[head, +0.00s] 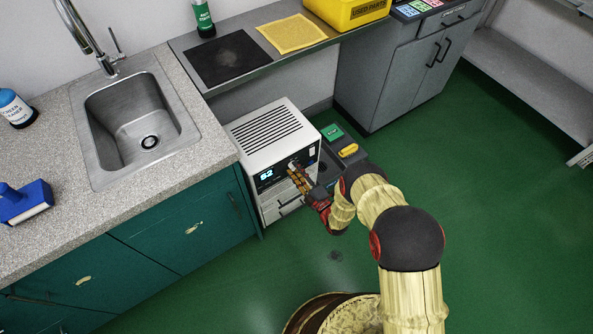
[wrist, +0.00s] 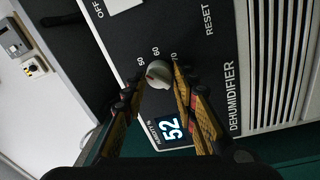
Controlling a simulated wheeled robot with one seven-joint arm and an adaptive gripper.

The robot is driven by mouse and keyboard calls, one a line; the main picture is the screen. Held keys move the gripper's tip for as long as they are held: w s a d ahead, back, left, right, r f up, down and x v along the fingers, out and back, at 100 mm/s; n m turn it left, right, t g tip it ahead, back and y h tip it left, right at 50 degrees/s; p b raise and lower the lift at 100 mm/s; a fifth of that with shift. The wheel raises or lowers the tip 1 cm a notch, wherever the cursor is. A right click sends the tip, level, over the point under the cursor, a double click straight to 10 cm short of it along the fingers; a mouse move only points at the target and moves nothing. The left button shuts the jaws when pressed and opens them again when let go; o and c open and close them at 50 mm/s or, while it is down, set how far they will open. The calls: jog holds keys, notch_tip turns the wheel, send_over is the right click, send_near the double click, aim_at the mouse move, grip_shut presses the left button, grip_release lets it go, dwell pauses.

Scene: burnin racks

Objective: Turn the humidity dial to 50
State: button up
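The dehumidifier (head: 270,138) is a white box with a dark front panel, on the floor under the steel shelf. In the wrist view, its humidity dial (wrist: 159,73) is a small pale knob with a red mark on its left side. The printed numbers 50, 60 and 70 curve around it. In the head view my gripper (head: 293,168) is at the panel and hides the dial.
A grey bin (head: 338,152) with green and yellow items stands right of the dehumidifier. A teal cabinet (head: 190,232) with a sink (head: 140,118) is close on the left. Green floor is open to the right. OFF and RESET labels flank the dial.

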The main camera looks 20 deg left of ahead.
jog(key=o, duration=0.4)
jog(key=shift+c, duration=0.2)
jog(key=shift+d, duration=0.1)
jog(key=v, duration=1.1)
jog(key=shift+s+d, duration=0.3)
jog(key=shift+f, duration=0.1)
